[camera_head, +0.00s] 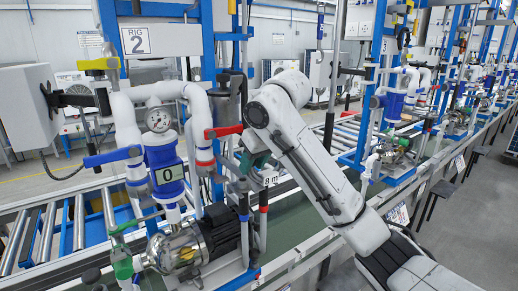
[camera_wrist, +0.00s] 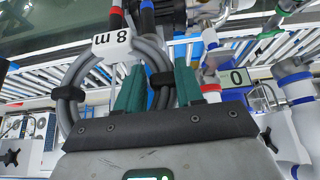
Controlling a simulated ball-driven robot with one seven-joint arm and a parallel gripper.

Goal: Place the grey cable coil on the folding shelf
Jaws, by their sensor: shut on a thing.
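The grey cable coil (camera_wrist: 66,106) is in my gripper (camera_wrist: 158,84) in the wrist view. Its thick grey loops have black straps, a white "8 m" tag (camera_wrist: 111,42), and red and blue plug ends. My gripper's green fingers are shut on the coil, which passes between and beside them. In the head view, my gripper (camera_head: 256,163) is at the end of my white arm, just right of the gauge pipework. The "8 m" tag (camera_head: 271,177) shows there; most of the coil is hidden. I cannot make out the folding shelf in either view.
A pump with a black motor (camera_head: 217,232) stands below and left of my gripper. White pipes with a pressure gauge (camera_head: 158,119) and a blue "0" counter (camera_head: 165,172) stand close left. A "RIG 2" sign (camera_head: 136,42) hangs behind. Roller conveyors (camera_head: 60,222) run alongside.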

